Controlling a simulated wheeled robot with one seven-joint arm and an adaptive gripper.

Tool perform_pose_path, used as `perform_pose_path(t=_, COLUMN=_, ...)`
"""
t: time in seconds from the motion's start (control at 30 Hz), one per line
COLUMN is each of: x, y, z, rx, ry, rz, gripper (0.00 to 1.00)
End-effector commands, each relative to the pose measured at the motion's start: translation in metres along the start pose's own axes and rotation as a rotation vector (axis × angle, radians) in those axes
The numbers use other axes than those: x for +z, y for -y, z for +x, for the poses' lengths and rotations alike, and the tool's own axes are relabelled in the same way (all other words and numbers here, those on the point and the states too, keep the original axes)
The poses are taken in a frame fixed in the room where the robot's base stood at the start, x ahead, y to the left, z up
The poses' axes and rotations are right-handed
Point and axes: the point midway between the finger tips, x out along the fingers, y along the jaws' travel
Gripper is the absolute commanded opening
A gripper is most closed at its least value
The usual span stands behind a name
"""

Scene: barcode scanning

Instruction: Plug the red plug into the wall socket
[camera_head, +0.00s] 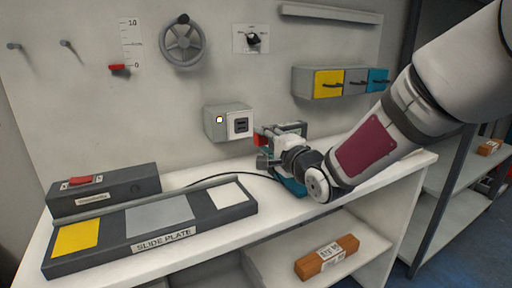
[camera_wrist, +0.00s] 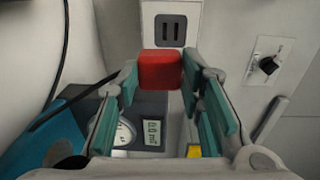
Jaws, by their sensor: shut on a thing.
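The red plug (camera_wrist: 160,70) is between my gripper's fingers (camera_wrist: 163,88) in the wrist view, and my gripper is shut on it. In the head view the red plug (camera_head: 260,139) shows as a small red patch at the tip of my gripper (camera_head: 268,147). The wall socket (camera_head: 240,125) is a white face with a dark slotted insert on a grey box, to the upper left of my gripper. In the wrist view the socket (camera_wrist: 170,29) shows two dark slots just above the plug. The plug looks apart from the slots. Its prongs are hidden.
A slide plate (camera_head: 156,220) lies on the white bench at left, with a dark box (camera_head: 105,190) behind it. A gauge device (camera_wrist: 140,130) sits below my fingers in the wrist view. A black cable (camera_wrist: 64,60) runs at left. Coloured drawers (camera_head: 340,82) hang at upper right.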

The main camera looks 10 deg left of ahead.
Motion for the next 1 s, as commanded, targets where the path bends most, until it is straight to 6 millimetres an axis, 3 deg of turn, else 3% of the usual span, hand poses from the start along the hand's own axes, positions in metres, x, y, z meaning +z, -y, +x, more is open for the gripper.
perform_pose_path(t=0.2, x=0.013, y=0.007, z=-0.004, rx=-0.056, ry=0.025, rz=-0.002, gripper=0.1)
perform_pose_path(t=0.57, x=0.014, y=0.008, z=-0.003, rx=-0.057, ry=0.027, rz=-0.002, gripper=0.1)
perform_pose_path(t=1.0, x=0.015, y=0.009, z=0.027, rx=-0.057, ry=0.028, rz=0.0, gripper=0.1)
